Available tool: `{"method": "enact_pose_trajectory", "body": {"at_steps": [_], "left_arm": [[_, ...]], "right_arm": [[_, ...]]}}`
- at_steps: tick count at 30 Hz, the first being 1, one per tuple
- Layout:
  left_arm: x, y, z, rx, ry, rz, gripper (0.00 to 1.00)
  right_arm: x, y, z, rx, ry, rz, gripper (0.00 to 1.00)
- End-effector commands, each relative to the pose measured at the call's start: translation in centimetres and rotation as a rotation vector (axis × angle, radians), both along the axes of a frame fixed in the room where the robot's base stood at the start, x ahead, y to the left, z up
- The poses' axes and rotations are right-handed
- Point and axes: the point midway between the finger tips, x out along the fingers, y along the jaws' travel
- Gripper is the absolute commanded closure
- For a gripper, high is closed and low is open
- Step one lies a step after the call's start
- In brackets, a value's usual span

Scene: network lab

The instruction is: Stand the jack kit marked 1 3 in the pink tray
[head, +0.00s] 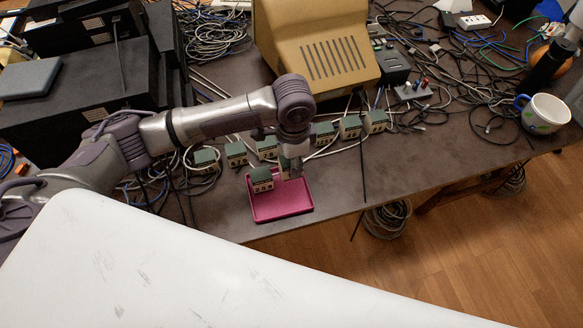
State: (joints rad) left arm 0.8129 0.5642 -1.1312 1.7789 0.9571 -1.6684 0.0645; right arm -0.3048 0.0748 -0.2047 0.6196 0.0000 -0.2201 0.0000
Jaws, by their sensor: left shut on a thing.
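The pink tray (283,210) lies near the front edge of the dark table. One jack kit (262,182), a small cream box with a green top, stands in the tray's back left part. My left gripper (292,172) points down over the back of the tray, shut on another green-topped jack kit (284,167), which is mostly hidden by the fingers. I cannot tell whether this kit touches the tray floor. The marks on the kits are too small to read surely. My right gripper is not in view.
Several similar kits stand in a row behind the tray, such as one on the left (205,160) and one on the right (375,122). Loose cables (440,100) cover much of the table. A beige case (318,45) stands behind, a white mug (545,113) at right.

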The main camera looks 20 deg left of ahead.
Motion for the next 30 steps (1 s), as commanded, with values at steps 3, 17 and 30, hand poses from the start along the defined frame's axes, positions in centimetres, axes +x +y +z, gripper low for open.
{"method": "enact_pose_trajectory", "body": {"at_steps": [3,17,30], "left_arm": [[0.5,0.5,-0.5,0.000,0.000,0.000,0.97],[0.5,0.6,-4.5,0.000,-0.002,-0.002,0.97],[0.5,0.5,-4.7,0.001,-0.001,-0.001,0.34]], "right_arm": [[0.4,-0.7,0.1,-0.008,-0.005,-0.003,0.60],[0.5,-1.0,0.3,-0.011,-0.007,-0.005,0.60],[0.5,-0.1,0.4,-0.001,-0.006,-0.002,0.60]]}}
